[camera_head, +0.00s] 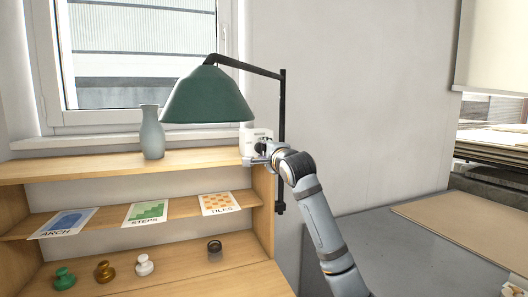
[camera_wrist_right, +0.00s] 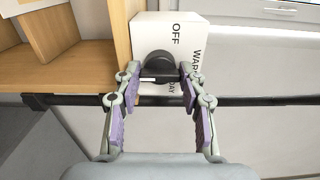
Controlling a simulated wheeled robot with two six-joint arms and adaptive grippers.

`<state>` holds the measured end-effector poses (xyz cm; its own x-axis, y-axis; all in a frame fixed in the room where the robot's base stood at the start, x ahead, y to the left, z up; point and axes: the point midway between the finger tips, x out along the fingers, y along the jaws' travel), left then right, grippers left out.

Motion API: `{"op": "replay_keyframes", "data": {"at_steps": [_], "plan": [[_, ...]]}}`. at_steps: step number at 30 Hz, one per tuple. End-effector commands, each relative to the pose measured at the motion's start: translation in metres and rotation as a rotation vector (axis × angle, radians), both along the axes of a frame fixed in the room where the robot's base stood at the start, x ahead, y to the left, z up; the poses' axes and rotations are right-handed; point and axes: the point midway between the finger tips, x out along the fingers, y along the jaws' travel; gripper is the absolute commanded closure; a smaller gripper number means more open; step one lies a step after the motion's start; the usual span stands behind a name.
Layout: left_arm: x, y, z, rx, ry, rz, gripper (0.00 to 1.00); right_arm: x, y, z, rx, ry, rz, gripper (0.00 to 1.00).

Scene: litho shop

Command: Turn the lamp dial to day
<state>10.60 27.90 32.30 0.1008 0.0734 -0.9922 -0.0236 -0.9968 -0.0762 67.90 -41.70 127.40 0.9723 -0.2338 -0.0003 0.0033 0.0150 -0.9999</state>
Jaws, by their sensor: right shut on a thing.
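The lamp has a green shade (camera_head: 208,97) on a black arm and upright pole. Its white control box (camera_head: 254,134) is at the right end of the top shelf, below the shade's right side. In the right wrist view the box (camera_wrist_right: 145,30) shows the words OFF, WARM and DAY around a black dial (camera_wrist_right: 158,66). A pale line lies across the dial's near edge; which word it points at is unclear. My right gripper (camera_head: 263,150) is at the box; in the wrist view its fingers (camera_wrist_right: 159,76) are shut on the dial. My left gripper is not in view.
A grey-blue vase (camera_head: 152,134) stands on the top shelf. ARCH (camera_head: 66,222), STEPS (camera_head: 145,213) and TILES (camera_head: 218,203) cards lie below. Several small knobbed pieces (camera_head: 104,271) stand on the bottom shelf. A grey counter (camera_head: 375,245) is at right.

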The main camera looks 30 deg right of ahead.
Motion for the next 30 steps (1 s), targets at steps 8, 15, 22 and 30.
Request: {"op": "replay_keyframes", "data": {"at_steps": [8, 15, 22, 30], "plan": [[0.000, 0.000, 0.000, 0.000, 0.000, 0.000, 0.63, 0.000, 0.000, 0.000, 0.000, 0.001, 0.000, 0.36], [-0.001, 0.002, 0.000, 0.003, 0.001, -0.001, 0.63, -0.001, 0.000, 0.000, -0.001, 0.000, 0.000, 0.36], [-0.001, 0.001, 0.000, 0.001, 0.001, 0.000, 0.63, -0.037, 0.008, 0.000, -0.009, 0.000, -0.003, 0.36], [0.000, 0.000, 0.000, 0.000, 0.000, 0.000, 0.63, -0.094, 0.020, 0.000, -0.011, 0.001, -0.006, 0.36]]}}
